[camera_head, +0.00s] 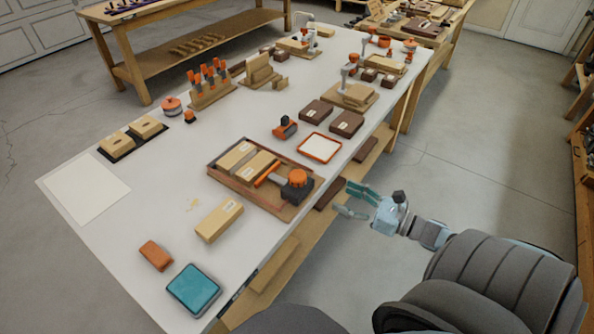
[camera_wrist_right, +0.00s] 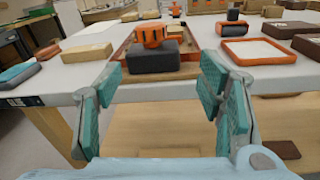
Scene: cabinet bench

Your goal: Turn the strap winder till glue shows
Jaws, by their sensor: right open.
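The strap winder appears to be the dark block with an orange knob (camera_head: 297,182) at the near right corner of a brown wooden tray (camera_head: 215,177). An orange strap or bar (camera_head: 267,174) runs from it towards two labelled wooden blocks in the tray. In the right wrist view the knob (camera_wrist_right: 152,36) and dark body (camera_wrist_right: 152,60) stand ahead, between my fingers. My right gripper (camera_head: 345,199) is open and empty, off the table's near edge and apart from the winder. No glue can be made out at the blocks' joint. My left gripper is not in view.
A loose wooden block (camera_head: 219,221), an orange block (camera_head: 156,255) and a teal pad (camera_head: 193,290) lie on the near table. An orange-rimmed tray (camera_head: 320,148) and brown boxes (camera_head: 346,123) stand beyond the winder.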

